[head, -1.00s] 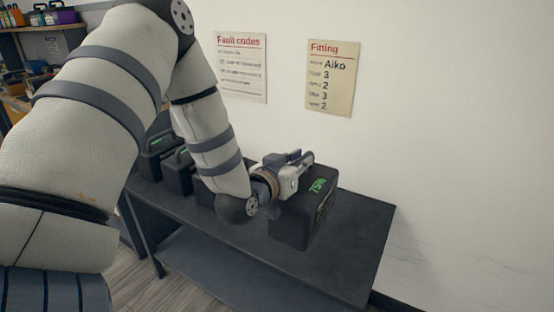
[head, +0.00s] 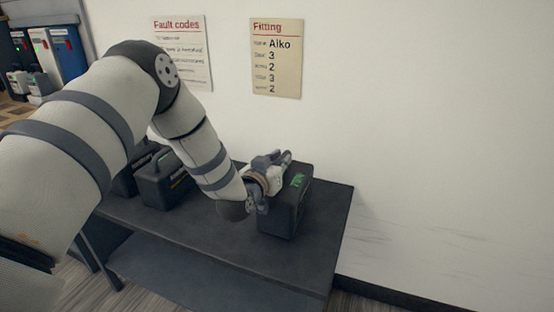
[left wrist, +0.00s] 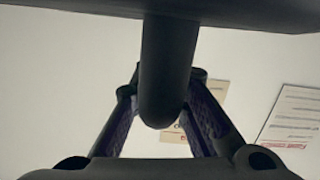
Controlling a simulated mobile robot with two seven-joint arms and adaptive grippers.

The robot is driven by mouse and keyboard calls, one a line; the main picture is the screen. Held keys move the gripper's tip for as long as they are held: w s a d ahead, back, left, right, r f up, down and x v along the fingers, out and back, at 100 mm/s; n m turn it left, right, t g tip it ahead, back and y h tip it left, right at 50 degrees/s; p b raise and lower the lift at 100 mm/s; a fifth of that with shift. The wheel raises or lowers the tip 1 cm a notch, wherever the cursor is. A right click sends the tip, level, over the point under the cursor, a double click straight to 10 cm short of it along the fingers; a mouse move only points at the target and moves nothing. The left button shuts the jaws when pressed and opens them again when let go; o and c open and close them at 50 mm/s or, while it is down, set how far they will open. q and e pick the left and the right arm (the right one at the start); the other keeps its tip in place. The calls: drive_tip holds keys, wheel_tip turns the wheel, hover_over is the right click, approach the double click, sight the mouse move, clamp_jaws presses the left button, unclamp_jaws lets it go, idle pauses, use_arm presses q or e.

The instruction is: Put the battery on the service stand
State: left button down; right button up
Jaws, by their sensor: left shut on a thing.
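The battery (head: 285,210) is a black box with a green charge reading on its top, in the middle of the head view. It is upright over the dark table, and I cannot tell whether its underside touches the top. My left gripper (head: 280,162) is at the top of the battery and shut on it. In the left wrist view, the fingers of my left gripper (left wrist: 168,85) stand either side of a dark bar, which looks like the battery's handle (left wrist: 168,65). My right gripper is not in view. I cannot make out a separate service stand.
The dark table (head: 325,215) stands against the white wall. Other black batteries (head: 165,185) stand on it to the left, partly behind my arm. Two papers, Fault codes (head: 182,55) and Fitting (head: 277,60), hang above.

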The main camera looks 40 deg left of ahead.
use_arm(q)
wheel_tip(320, 180, down, 2)
drive_tip(key=shift+f, duration=0.2)
drive_tip(key=shift+r, duration=0.15)
drive_tip(key=c, duration=2)
unclamp_jaws()
drive_tip(key=shift+s+f, duration=0.1)
drive_tip(key=shift+f, duration=0.3)
drive_tip(key=o, duration=0.4)
drive_tip(key=shift+r, duration=0.1)
drive_tip(key=shift+o, duration=0.2)
